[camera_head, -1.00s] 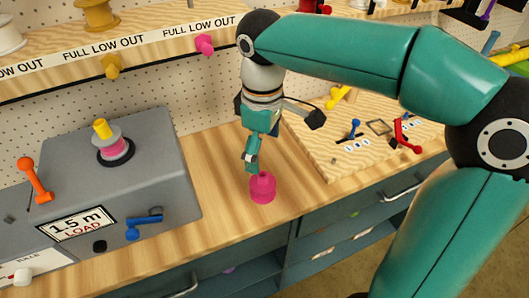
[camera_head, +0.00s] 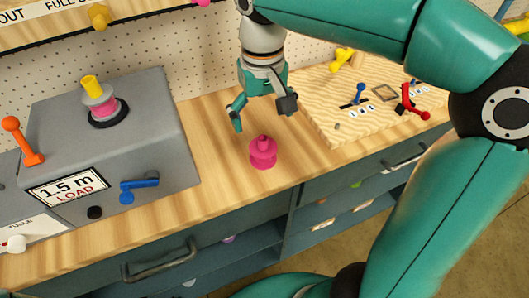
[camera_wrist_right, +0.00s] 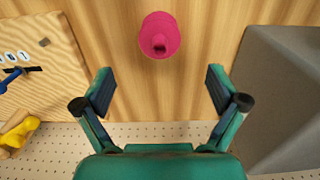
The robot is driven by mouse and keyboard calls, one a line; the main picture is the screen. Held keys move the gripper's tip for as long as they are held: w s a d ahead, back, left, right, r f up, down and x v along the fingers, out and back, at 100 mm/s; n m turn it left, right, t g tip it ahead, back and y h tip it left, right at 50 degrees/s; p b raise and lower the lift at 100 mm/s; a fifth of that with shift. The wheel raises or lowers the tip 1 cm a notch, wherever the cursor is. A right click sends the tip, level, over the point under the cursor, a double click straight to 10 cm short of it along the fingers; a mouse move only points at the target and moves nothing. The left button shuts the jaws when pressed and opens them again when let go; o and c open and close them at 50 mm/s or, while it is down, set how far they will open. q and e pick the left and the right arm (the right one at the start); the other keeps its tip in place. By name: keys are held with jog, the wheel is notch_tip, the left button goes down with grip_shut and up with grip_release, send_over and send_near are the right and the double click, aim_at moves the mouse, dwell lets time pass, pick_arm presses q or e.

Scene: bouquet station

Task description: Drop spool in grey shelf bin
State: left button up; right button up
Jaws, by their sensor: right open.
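A magenta spool-shaped piece (camera_head: 263,152) with a small knob on top stands upright on the wooden bench. My right gripper (camera_head: 262,112) is open and empty above and behind it, not touching it. In the right wrist view the magenta piece (camera_wrist_right: 159,36) lies beyond the spread fingertips, roughly centred between them. Another spool, white with pink winding (camera_head: 102,104) and a yellow top, sits on the grey machine. I cannot pick out a grey shelf bin for certain. My left gripper is not in view.
The grey machine (camera_head: 155,150) with an orange lever (camera_head: 22,140) and blue crank (camera_head: 139,188) stands on the left. A wooden board (camera_head: 350,115) with blue and red levers is on the right. Drawers and open shelves (camera_head: 250,245) lie under the bench. Pegboard is behind.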

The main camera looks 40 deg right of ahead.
aim_at(263, 138)
notch_tip(263, 138, down, 9)
jog(key=shift+r, duration=0.1)
jog(key=c, duration=1.4)
jog(key=shift+r, duration=0.15)
